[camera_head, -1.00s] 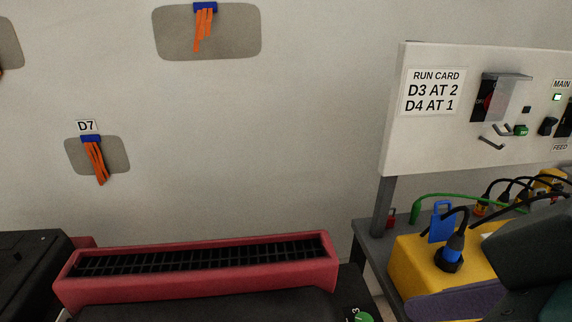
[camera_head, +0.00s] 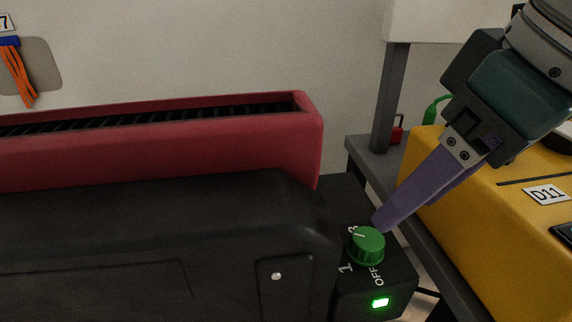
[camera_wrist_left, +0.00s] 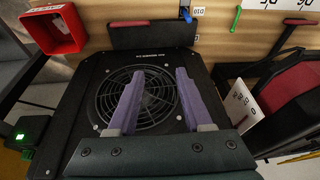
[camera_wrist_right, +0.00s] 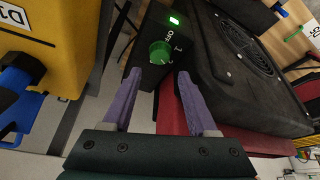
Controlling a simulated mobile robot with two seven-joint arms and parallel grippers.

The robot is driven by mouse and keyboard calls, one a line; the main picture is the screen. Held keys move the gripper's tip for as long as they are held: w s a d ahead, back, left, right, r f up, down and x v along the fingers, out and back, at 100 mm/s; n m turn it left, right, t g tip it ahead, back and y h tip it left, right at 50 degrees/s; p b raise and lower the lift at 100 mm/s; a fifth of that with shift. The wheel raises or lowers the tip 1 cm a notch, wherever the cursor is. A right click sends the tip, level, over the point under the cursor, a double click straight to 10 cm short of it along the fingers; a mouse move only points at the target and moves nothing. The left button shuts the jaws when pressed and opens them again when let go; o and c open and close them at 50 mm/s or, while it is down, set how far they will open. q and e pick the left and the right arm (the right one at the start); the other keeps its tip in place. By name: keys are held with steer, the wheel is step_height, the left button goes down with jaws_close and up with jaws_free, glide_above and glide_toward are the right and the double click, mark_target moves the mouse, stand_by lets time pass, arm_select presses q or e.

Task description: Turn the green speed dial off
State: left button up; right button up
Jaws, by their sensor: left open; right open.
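The green speed dial (camera_head: 367,246) sits on a small black box (camera_head: 352,300) at the machine's corner, marked OFF, 1 and 3. Its white mark points up and left, near the 3. A green light (camera_head: 380,303) glows on the box. My right gripper (camera_head: 382,220) reaches down from the upper right, its fingertips just behind the dial. In the right wrist view its fingers are apart and empty, with the dial (camera_wrist_right: 160,52) just beyond the gap; contact is unclear. My left gripper (camera_wrist_left: 157,74) is open and empty above a black fan grille (camera_wrist_left: 135,98).
A red slotted duct (camera_head: 180,140) runs behind the black machine housing (camera_head: 150,230). A yellow case (camera_head: 480,220) labelled D11 stands right of the dial, close to my right arm. A grey post (camera_head: 390,100) rises behind. A narrow gap lies between box and case.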

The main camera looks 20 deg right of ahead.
mark_target(370, 238)
steer(key=b+x, duration=0.3)
steer(key=x, duration=0.4)
steer(key=shift+f, duration=0.15)
arm_select(q)
step_height(370, 238, down, 5)
steer(key=shift+d+f, duration=0.1)
steer(key=shift+d, duration=0.05)
arm_select(e)
steer(key=shift+w+f, duration=0.25)
steer(key=shift+f, duration=0.1)
jaws_close()
